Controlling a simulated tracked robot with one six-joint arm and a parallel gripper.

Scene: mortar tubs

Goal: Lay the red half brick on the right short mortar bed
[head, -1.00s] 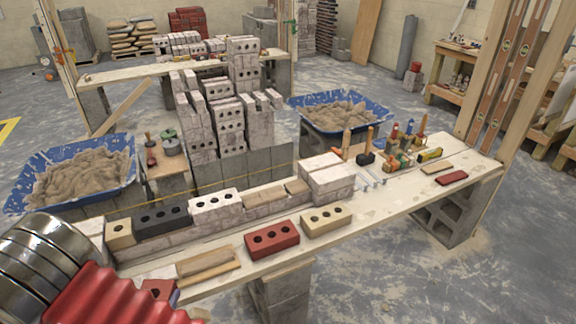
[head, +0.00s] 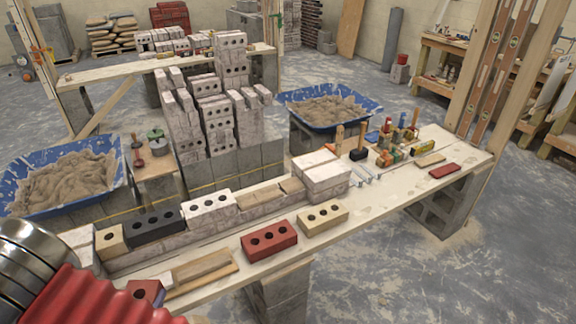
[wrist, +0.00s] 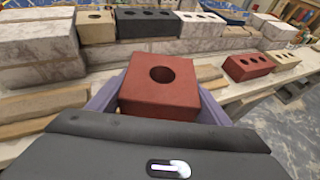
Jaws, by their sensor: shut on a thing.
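The red half brick (wrist: 158,92), with one round hole, is in my gripper (wrist: 160,100). Its purple-grey fingers press on its left and right sides, hole facing up. In the head view, the half brick (head: 146,289) shows only in part at the lower left, beside my red arm sleeve, in front of the wall. The right short mortar bed (head: 291,186) is a small tan patch on the low wall, against the stacked pale bricks at the right. A longer tan mortar patch (head: 254,199) lies left of it, beside the white brick (head: 209,206).
A tan half brick (head: 109,241) and a dark three-hole brick (head: 155,225) stand on the wall's left part. A red brick (head: 269,241) and a cream brick (head: 323,218) lie on the bench in front. Flat boards (head: 203,268) lie close to my gripper. Tools crowd the bench's far right.

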